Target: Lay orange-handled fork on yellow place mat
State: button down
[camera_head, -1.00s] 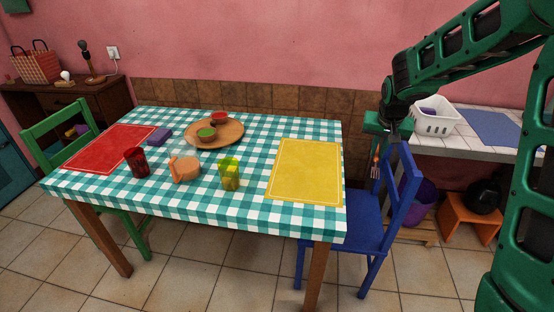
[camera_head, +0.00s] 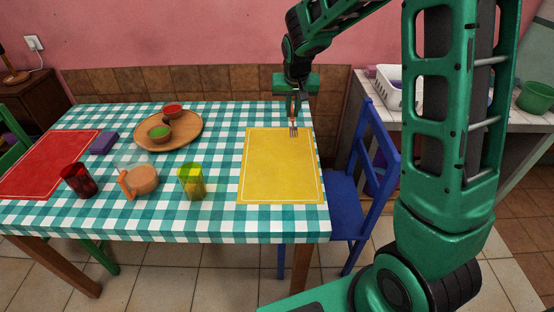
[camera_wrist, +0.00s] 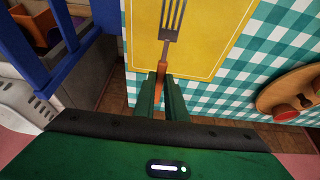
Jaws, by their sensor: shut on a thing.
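The orange-handled fork hangs from my gripper (camera_head: 293,98), which is shut on its handle. In the head view the fork's tines (camera_head: 293,131) point down, above or in front of the far right part of the yellow place mat (camera_head: 275,170). In the wrist view the fork (camera_wrist: 171,22) extends from the fingers (camera_wrist: 161,86) across the yellow mat (camera_wrist: 215,35). The mat lies flat at the right end of the checkered table (camera_head: 225,222). I cannot tell the exact gap between fork and mat.
A yellow-green glass (camera_head: 192,182) stands left of the mat. A jug with an orange handle (camera_head: 138,178), a dark red glass (camera_head: 78,181) and a wooden tray (camera_head: 185,141) with bowls are further left. A blue chair (camera_head: 372,190) stands at the table's right side.

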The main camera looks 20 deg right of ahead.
jog(key=shift+a, duration=0.25)
jog(key=shift+s+a, duration=0.1)
jog(key=shift+a, duration=0.05)
jog(key=s+a+f+n+g+y, duration=0.25)
jog(key=s+a+n+y, duration=0.35)
jog(key=s+a+n, duration=0.95)
jog(key=w+d+f, duration=0.1)
jog(key=d+f, duration=0.1)
jog(key=d, duration=0.1)
jog(key=w+d+f+n, duration=0.1)
jog(key=w+d+f, duration=0.1)
jog(key=d, duration=0.1)
jog(key=w+d+f+n, duration=0.1)
jog(key=d+f, duration=0.1)
jog(key=d, duration=0.2)
jog(key=shift+w+d+f+n, duration=0.1)
jog(key=shift+w+n, duration=0.15)
jog(key=shift+w, duration=0.15)
jog(key=shift+f, duration=2)
